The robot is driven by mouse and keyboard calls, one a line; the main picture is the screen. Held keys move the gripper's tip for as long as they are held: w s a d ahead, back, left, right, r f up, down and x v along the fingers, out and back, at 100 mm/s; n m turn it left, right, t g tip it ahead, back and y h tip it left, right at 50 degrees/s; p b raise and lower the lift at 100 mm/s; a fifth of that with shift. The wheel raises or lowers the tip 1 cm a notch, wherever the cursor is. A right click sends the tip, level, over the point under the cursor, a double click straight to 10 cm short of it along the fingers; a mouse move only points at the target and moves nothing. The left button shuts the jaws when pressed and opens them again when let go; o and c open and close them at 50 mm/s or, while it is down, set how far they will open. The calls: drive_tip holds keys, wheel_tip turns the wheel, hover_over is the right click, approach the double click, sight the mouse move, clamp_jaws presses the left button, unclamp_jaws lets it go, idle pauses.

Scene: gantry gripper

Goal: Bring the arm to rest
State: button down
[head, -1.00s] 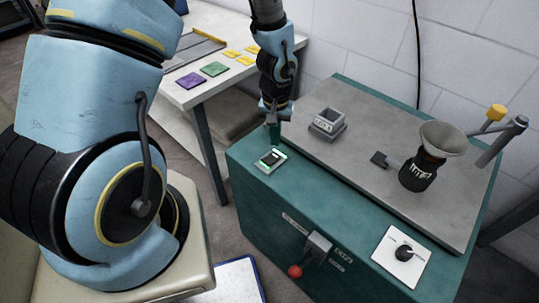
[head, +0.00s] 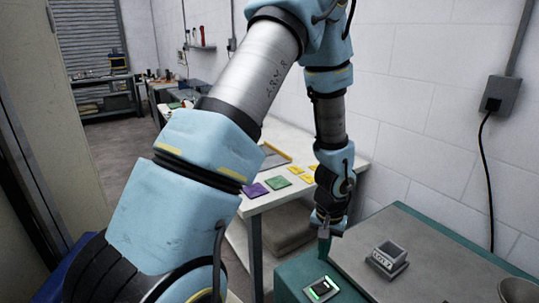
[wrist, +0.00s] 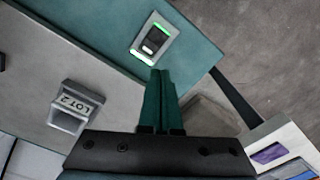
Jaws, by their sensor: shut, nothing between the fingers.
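My gripper (head: 324,246) hangs at the end of my blue arm, pointing down above the near left corner of the teal machine (head: 291,276). In the wrist view its two teal fingers (wrist: 160,88) are together with nothing between them. The fingertips are just short of a rocker switch with a green-lit surround (wrist: 154,40) in that view. The switch also shows in the head view (head: 321,289), below the gripper. I cannot tell the exact height of the fingertips above the machine.
A grey holder marked LOT 2 (head: 387,260) stands on the machine's grey top. A white table (head: 258,205) behind carries purple (head: 255,190), green (head: 278,182) and several yellow tiles. A wall box with a cable (head: 495,98) is at right. A funnel rim (head: 518,291) shows at lower right.

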drive_tip(key=a+r+n, duration=0.2)
drive_tip(key=a+r, duration=0.7)
drive_tip(key=a, duration=0.2)
drive_tip(key=a+r+n+t, duration=0.1)
drive_tip(key=a+r+n, duration=0.1)
drive_tip(key=a+r, duration=0.7)
drive_tip(key=a, duration=0.3)
drive_tip(key=shift+a+r+n, duration=0.15)
drive_tip(key=shift+a+n, duration=0.15)
